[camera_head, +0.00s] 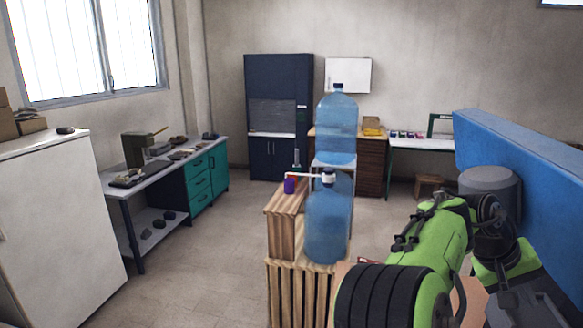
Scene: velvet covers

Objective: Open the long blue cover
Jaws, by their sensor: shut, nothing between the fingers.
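A long blue panel (535,180) stands along the right side, with a flat face and a straight top edge. I cannot tell whether it is the long blue cover, and no hinge or handle shows on it. My green and black arm (435,240) reaches across the lower right in front of the panel. Fingertips cannot be made out anywhere along the arm, so my gripper is not visible. A small purple piece (289,186) with a bit of red above it sits on a wooden stand (286,208).
A workbench (165,172) and white cabinet (55,215) line the left. Open floor (205,255) lies between them and the stand.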

